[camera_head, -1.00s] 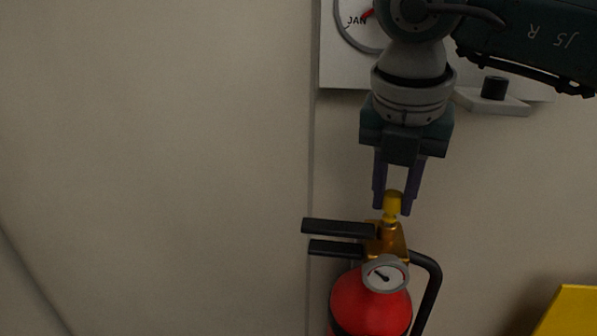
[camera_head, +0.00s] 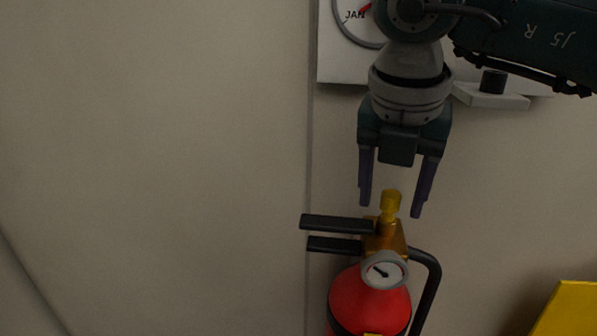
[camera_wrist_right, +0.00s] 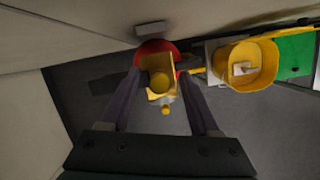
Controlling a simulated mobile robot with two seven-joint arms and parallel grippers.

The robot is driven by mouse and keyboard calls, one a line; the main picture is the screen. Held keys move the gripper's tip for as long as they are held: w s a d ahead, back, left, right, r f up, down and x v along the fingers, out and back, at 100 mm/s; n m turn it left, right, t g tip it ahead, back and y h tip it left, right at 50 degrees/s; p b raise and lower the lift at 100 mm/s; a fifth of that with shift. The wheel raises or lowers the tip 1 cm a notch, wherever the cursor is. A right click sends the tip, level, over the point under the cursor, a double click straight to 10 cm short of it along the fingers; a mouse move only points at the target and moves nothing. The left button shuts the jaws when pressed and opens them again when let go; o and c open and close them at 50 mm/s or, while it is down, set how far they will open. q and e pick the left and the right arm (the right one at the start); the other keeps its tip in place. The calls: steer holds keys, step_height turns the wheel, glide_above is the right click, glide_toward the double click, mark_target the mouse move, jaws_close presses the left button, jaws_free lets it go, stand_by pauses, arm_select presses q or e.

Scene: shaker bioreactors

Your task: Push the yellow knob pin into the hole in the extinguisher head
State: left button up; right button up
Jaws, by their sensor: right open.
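The yellow knob pin (camera_head: 390,203) stands upright on top of the brass extinguisher head (camera_head: 384,238). Its lower end meets the head; how deep it sits in the hole cannot be told. The red extinguisher (camera_head: 368,300) hangs below, with black levers and a round gauge (camera_head: 384,270). My right gripper (camera_head: 391,209) is open, its two purple fingers apart on either side of the knob, not touching it. In the right wrist view the knob (camera_wrist_right: 161,83) shows between the open fingers, above the head (camera_wrist_right: 150,66). My left gripper is not in view.
A wall panel with a dial (camera_head: 355,20) and a small shelf (camera_head: 492,98) are behind my right arm. A yellow object (camera_head: 570,312) stands lower right. In the right wrist view a yellow bucket (camera_wrist_right: 244,72) stands to the right. The wall at left is clear.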

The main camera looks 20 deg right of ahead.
steer(key=shift+r, duration=0.1)
steer(key=p+v, duration=0.1)
steer(key=v, duration=0.8)
steer(key=shift+r, duration=0.4)
steer(key=shift+s, duration=0.15)
